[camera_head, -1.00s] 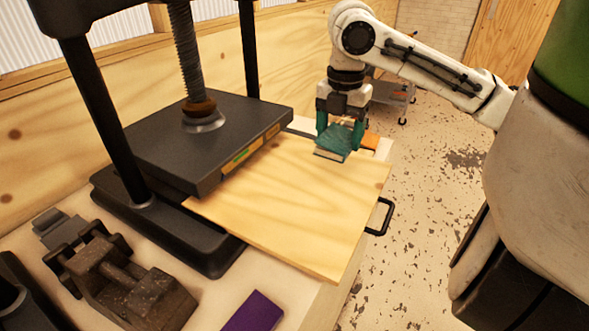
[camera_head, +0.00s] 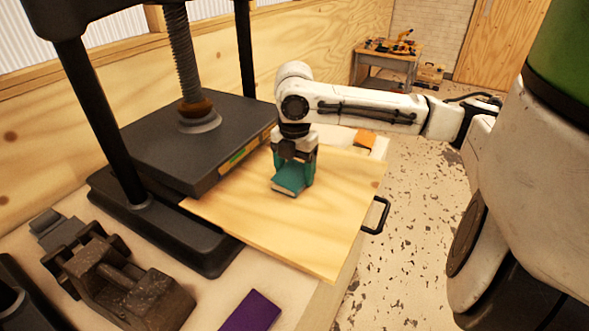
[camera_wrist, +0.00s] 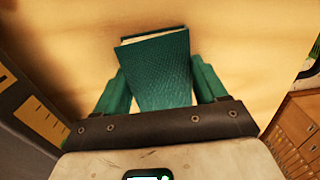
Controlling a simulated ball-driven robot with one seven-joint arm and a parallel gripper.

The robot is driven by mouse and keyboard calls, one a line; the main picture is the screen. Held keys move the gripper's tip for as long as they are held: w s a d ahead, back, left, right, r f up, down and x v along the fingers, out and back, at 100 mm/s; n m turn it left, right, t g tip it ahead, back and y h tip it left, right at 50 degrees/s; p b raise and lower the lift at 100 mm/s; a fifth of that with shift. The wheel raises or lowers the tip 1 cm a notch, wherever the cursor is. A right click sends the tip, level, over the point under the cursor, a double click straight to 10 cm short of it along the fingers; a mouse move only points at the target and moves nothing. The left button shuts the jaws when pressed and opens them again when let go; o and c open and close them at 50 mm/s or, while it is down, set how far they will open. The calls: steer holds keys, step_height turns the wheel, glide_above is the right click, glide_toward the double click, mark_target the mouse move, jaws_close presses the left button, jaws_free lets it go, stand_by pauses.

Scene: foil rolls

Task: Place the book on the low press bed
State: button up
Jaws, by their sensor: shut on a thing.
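A small teal book (camera_head: 288,180) is held in my gripper (camera_head: 293,178), over the pale wooden press bed (camera_head: 300,225), which sticks out from under the black press. In the wrist view the book (camera_wrist: 157,68) sits between the two green fingers of my gripper (camera_wrist: 160,90), cover facing the camera and page edges at the top. The wooden bed (camera_wrist: 60,30) fills the background there. I cannot tell whether the book touches the bed. The fingers partly hide the book's sides in the head view.
The black press plate (camera_head: 195,140) with its screw stands left of the bed. A black handle (camera_head: 377,216) is at the bed's right edge. A purple book (camera_head: 250,312), a dark metal vise (camera_head: 120,280) and an orange item (camera_head: 365,139) lie on the bench. The bed's front half is clear.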

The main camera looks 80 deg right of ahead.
mark_target(294, 175)
steer(key=shift+f, duration=0.2)
steer(key=o, duration=1.1)
steer(key=shift+c, duration=0.2)
steer(key=shift+r, duration=0.1)
step_height(294, 175, up, 12)
steer(key=shift+r, duration=0.15)
